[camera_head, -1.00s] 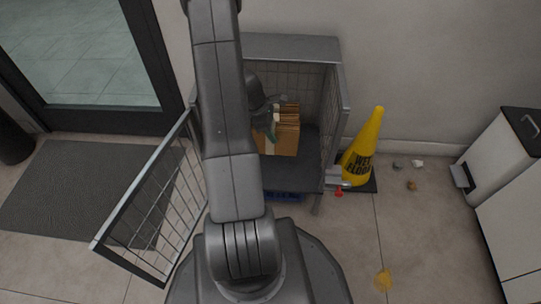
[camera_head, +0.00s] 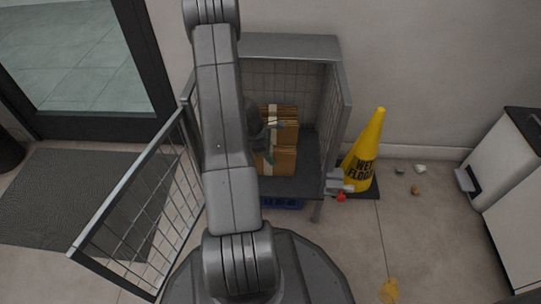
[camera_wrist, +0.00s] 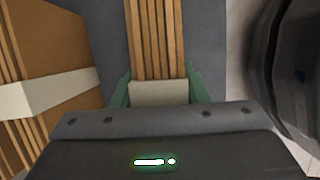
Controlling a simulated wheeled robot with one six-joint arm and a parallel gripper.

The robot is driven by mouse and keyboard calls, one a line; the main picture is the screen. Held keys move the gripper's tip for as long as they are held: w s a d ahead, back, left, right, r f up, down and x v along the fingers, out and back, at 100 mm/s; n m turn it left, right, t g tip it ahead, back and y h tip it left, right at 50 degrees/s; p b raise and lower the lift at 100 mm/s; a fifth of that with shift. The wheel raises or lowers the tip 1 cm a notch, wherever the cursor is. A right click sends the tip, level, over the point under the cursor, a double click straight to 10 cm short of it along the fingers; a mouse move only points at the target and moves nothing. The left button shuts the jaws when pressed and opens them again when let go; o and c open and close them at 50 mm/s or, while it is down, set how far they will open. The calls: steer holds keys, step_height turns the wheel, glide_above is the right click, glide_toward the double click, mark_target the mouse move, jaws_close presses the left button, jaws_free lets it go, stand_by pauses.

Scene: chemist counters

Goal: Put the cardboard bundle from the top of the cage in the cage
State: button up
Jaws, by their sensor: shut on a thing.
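The wire cage (camera_head: 290,45) stands against the wall, its door (camera_head: 140,205) swung open to the left. The top of the cage is bare. My gripper (camera_wrist: 158,88) is shut on a cardboard bundle (camera_wrist: 155,40) with a pale strap, its green fingers on either side. A second strapped bundle (camera_wrist: 60,50) stands close at the left in the wrist view. In the head view, cardboard (camera_head: 283,160) shows inside the cage over its dark floor. My arm hides the cage's left part, and whether the held bundle touches the floor cannot be told.
A yellow wet-floor cone (camera_head: 365,150) stands close to the cage's right side. A blue object (camera_head: 283,203) lies under the cage. A white pedal bin (camera_head: 500,150) stands at the far right. Floor between cone and bin is mostly clear, with small litter.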

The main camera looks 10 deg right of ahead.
steer(key=o, duration=1.2)
steer(key=shift+f, duration=0.1)
steer(key=shift+c, duration=0.2)
steer(key=p+v, duration=0.4)
steer(key=v, duration=0.3)
steer(key=shift+a+r, duration=0.15)
steer(key=shift+r, duration=0.2)
